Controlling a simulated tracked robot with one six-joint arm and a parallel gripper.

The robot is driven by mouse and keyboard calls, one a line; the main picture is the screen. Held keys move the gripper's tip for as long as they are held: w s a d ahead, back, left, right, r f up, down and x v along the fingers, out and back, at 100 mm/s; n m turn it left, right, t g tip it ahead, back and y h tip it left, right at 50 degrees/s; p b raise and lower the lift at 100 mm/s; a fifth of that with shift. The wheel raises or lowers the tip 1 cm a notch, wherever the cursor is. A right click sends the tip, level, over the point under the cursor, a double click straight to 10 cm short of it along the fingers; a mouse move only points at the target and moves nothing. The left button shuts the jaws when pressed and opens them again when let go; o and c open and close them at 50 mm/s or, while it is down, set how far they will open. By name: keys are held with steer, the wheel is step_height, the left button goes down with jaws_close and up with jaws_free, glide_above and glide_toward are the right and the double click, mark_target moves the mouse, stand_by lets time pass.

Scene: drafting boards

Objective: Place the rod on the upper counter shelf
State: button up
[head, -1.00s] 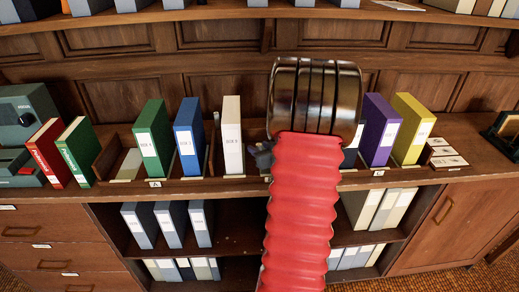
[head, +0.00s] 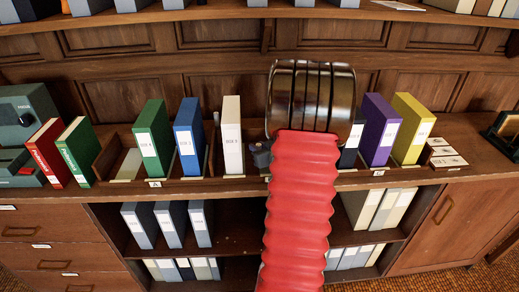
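My red ribbed arm, with its shiny dark metal joint, rises through the middle of the head view. A small dark grey part at its left edge looks like part of my gripper (head: 260,154); the fingertips are hidden, and I cannot tell what they hold. No rod can be made out for certain. A thin grey upright sliver stands between the blue binder (head: 188,140) and the white binder (head: 232,138), too small to identify. An upper shelf (head: 225,14) runs along the top, above the wooden counter (head: 480,140).
Green (head: 152,140), purple (head: 381,130) and yellow (head: 412,130) binders stand on the counter. Red and green books lean beside a grey-green machine (head: 28,115) at left. Small cards (head: 445,158) lie at right. Lower shelves hold more binders. The counter's far right has some free room.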

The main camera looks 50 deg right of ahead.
mark_target(258, 144)
jaws_close()
steer(key=shift+r, duration=0.1)
step_height(258, 144, up, 18)
stand_by(0.7)
stand_by(0.4)
